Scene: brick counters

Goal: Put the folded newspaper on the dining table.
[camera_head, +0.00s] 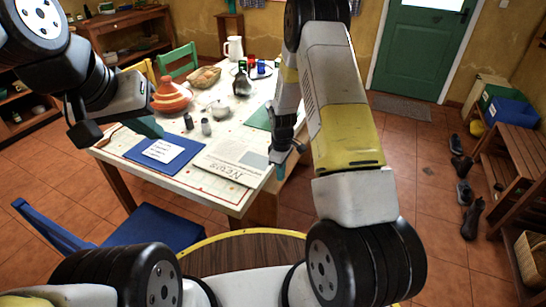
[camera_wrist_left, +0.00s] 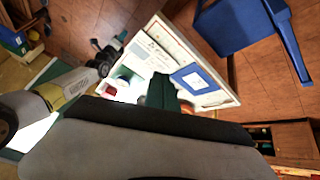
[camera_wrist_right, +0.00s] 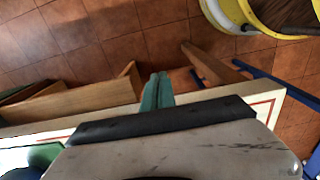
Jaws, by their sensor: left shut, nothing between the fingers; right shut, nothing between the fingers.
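The folded newspaper (camera_head: 228,163) lies flat on the white dining table (camera_head: 210,191), at its near right corner; it also shows in the left wrist view (camera_wrist_left: 150,52). My right gripper (camera_head: 281,168) is shut and empty beside the table's right edge, just right of the newspaper. In the right wrist view its teal fingers (camera_wrist_right: 157,90) show against the table edge and floor, with no newspaper in sight. My left gripper (camera_head: 147,127) is shut and empty above the table's left side, apart from the newspaper. Its teal fingers also show in the left wrist view (camera_wrist_left: 165,90).
A blue mat (camera_head: 138,153) with a white paper lies left of the newspaper. A blue chair (camera_head: 155,229) is at the near side. A bench (camera_head: 508,150) and shoes line the right wall.

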